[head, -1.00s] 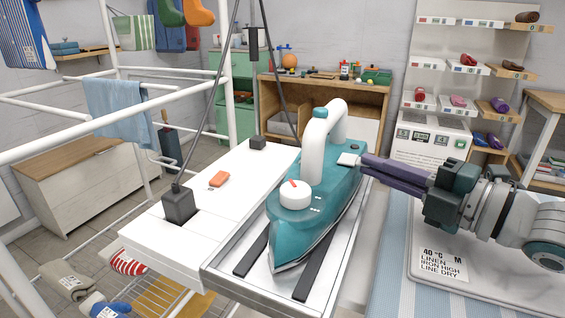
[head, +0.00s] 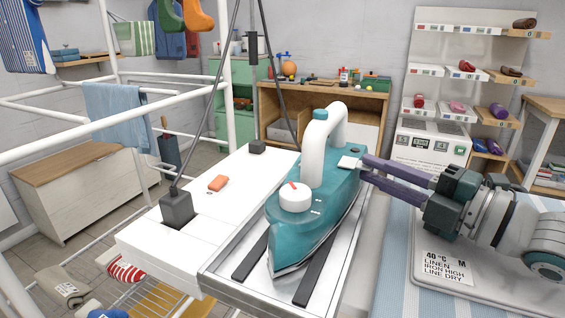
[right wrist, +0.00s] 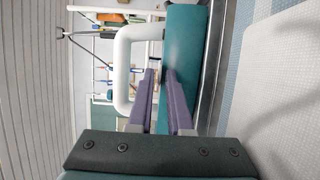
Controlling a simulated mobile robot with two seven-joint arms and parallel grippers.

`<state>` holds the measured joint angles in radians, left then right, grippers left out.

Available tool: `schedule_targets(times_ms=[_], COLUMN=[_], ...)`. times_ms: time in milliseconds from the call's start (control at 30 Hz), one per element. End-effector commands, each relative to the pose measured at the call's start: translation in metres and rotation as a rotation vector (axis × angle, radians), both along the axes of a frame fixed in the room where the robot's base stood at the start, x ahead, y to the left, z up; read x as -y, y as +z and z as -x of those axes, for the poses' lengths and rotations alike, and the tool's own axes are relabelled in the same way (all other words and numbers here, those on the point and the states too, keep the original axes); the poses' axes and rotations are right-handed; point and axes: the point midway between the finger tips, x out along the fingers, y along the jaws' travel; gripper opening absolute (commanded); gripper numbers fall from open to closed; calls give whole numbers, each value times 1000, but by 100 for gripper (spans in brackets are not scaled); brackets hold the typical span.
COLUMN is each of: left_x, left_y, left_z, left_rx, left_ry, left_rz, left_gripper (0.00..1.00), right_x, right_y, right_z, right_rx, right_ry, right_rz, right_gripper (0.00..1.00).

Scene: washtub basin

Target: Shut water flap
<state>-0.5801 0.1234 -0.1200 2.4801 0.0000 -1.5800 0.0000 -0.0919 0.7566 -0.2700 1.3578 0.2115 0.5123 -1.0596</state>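A teal iron (head: 330,215) with a white handle and white dial rests on a metal stand in the middle of the head view. Its small white water flap (head: 348,163) sits at the right end of the body, beside the handle; its exact angle is hard to tell. My right gripper (head: 363,167) comes in from the right, its purple fingers pointing at the flap and very close to it. The fingers are apart with a narrow gap and nothing visible between them. In the right wrist view the gripper (right wrist: 161,76) faces the iron's teal side. My left gripper is not in view.
An ironing board with a blue striped cloth (head: 395,255) and a grey pad lies under my right arm. White drying-rack bars (head: 130,120) fill the left side.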

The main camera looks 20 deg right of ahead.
Motion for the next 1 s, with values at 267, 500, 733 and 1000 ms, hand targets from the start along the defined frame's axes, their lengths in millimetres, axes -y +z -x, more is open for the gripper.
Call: schedule_targets(times_ms=[267,500,733,1000], left_x=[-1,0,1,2], left_y=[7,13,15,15], left_z=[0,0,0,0], left_rx=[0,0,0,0], left_ry=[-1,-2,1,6], left_rz=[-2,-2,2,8], left_gripper=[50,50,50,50], right_x=[8,22,30,31], right_y=[0,-1,-1,-1], right_z=[27,69,92,94], right_rx=[-5,-5,-2,0], right_ry=[0,-1,-1,0], right_rz=[1,1,1,0], right_gripper=[18,18,18,18])
